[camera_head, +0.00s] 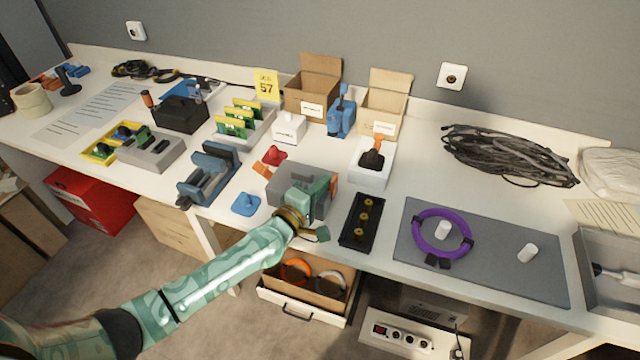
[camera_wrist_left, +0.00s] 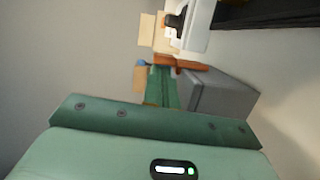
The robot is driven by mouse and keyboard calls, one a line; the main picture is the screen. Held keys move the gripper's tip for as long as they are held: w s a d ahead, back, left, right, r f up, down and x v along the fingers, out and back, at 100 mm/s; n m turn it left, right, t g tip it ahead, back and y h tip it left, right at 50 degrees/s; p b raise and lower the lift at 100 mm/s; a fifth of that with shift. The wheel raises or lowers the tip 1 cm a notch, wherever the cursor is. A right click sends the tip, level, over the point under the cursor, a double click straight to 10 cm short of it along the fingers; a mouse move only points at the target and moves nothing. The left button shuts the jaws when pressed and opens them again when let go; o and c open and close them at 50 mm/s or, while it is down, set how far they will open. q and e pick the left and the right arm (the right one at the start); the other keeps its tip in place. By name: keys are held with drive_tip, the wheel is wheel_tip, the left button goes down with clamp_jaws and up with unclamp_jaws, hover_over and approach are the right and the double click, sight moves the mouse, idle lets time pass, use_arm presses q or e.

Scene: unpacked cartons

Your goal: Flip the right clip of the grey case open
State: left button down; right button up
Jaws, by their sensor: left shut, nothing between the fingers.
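The grey case (camera_head: 288,172) lies near the front edge of the table, left of the black tray. An orange clip (camera_head: 334,187) shows at its right end, partly hidden behind my left gripper (camera_head: 322,184). My right gripper is not in view.
A black tray with brass-coloured rings (camera_head: 359,221) stands close to the right of the case. A blue piece (camera_head: 246,204) and a red piece (camera_head: 274,156) lie to its left. A white box with a black lever (camera_head: 372,166) stands behind. An open drawer (camera_head: 305,300) is below.

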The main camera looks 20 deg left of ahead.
use_arm(q)
drive_tip(key=shift+d+r, duration=0.1)
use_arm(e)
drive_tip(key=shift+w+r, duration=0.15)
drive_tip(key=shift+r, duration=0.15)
